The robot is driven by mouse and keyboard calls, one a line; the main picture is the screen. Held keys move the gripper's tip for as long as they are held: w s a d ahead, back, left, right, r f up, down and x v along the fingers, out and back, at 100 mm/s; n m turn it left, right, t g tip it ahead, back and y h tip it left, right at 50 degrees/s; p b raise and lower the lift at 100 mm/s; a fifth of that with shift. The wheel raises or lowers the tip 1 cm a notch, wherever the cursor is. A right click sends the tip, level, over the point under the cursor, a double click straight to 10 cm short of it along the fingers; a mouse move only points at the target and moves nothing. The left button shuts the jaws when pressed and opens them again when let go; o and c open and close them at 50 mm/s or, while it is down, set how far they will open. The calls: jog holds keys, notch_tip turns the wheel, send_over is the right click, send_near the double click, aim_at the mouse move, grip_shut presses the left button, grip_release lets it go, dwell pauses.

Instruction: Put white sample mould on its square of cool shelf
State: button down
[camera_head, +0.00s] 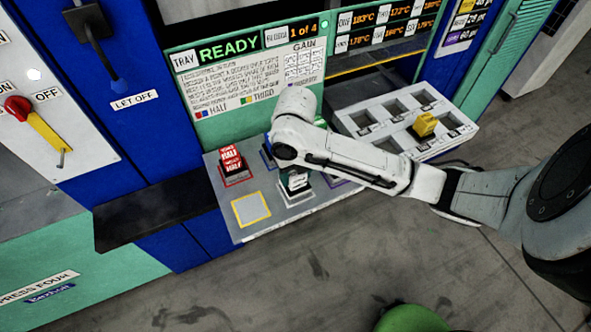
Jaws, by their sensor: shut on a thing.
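The cool shelf (279,228) is a grey sloping panel with coloured square outlines, under the READY panel. My gripper (294,174) points down over its middle, mostly hidden below my white wrist. It is shut on a small dark block with a whitish top, which I take for the white sample mould (296,185). The mould is at or just above a pale-edged square near the shelf's front edge. Whether it touches the shelf cannot be told.
A red mould (233,165) stands on the red square at left. The yellow square (251,208) is empty. Blue and purple squares are partly covered by my arm. A white tray (444,102) with several pockets holds a yellow block (425,124). A dark ledge (150,213) juts out at left.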

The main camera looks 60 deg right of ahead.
jog(key=shift+f, duration=0.15)
jog(key=shift+c, duration=2)
grip_release()
